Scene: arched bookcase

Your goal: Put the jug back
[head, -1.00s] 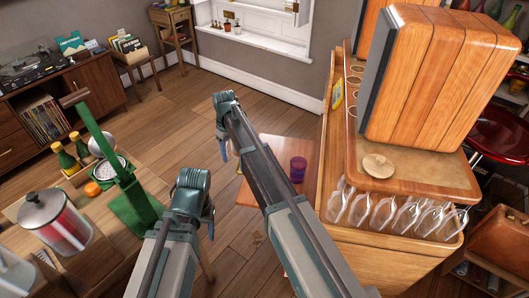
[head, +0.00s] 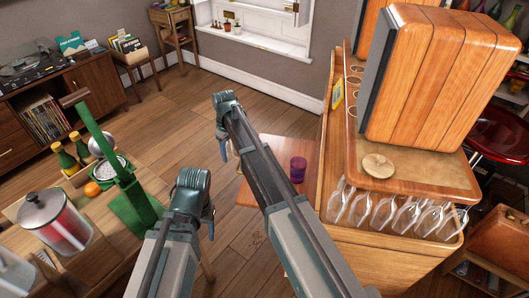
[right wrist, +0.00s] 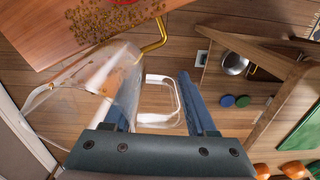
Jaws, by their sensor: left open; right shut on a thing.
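A clear see-through jug (right wrist: 112,72) shows in the right wrist view, tilted, left of and behind the left finger. A pale loop handle (right wrist: 151,80) lies between the two blue fingers. My right gripper (right wrist: 160,105) is shut on the jug, holding it by this handle as far as I can tell. In the head view my right gripper (head: 223,148) hangs above the wooden floor, and I cannot make out the jug there. My left gripper (head: 208,222) is lower, open and empty, right of the green stand.
A low wooden table (head: 262,185) carries a purple cup (head: 298,169). The wooden bar cabinet (head: 375,245) with hanging glasses (head: 408,215) stands right. A green stand (head: 133,205) and red-filled canister (head: 58,225) stand on the left table.

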